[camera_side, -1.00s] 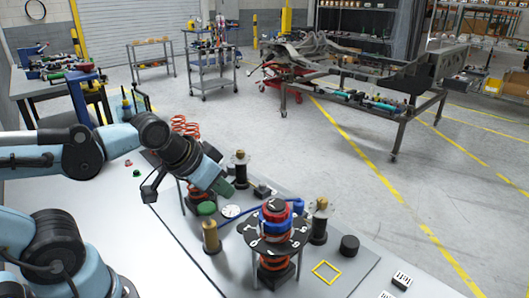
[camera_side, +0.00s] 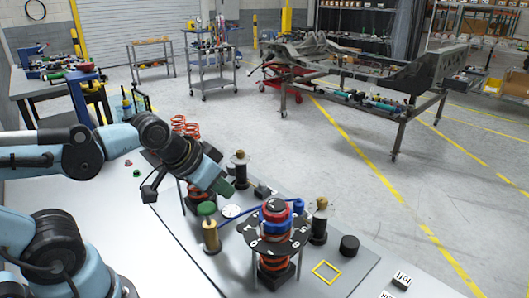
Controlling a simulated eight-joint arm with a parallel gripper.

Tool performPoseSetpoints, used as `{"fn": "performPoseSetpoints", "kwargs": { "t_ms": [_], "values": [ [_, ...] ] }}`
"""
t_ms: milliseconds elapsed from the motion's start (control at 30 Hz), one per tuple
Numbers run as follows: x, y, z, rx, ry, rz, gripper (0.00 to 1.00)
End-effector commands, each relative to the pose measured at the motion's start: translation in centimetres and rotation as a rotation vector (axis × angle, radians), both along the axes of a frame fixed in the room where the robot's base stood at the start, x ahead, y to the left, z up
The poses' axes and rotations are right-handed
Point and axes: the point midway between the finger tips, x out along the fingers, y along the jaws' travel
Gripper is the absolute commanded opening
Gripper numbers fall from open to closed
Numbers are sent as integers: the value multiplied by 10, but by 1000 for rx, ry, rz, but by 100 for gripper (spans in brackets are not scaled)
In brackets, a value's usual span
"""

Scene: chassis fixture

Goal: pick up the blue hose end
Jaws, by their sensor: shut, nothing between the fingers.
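A thin blue hose (camera_side: 246,212) runs across the fixture plate from near the brass post to behind the round black plate's stack. A short blue piece (camera_side: 298,206), which looks like the hose end, stands just right of the stack; its exact join is hard to see. My gripper (camera_side: 227,190) points down and right above the back left of the fixture. It is shut and empty, apart from the blue piece, to its left and farther back. Its fingertips are small and dark in this view.
The stack (camera_side: 275,217) with red and blue rings stands on a round black plate (camera_side: 256,243). A brass post (camera_side: 211,238), a green cap (camera_side: 206,208), dark posts (camera_side: 319,228) and a black cylinder (camera_side: 349,245) stand nearby.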

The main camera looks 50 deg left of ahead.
Motion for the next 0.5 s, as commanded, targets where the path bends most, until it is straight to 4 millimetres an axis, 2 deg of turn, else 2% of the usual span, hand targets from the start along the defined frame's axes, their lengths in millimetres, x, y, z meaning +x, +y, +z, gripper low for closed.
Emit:
{"fn": "performPoseSetpoints", "kwargs": {
  "t_ms": [33, 367, 500],
  "values": [
    [0, 0, 0, 0, 0, 0, 8],
    [0, 0, 0, 0, 0, 0, 58],
    [0, 0, 0, 0, 0, 0, 60]
  ]
}}
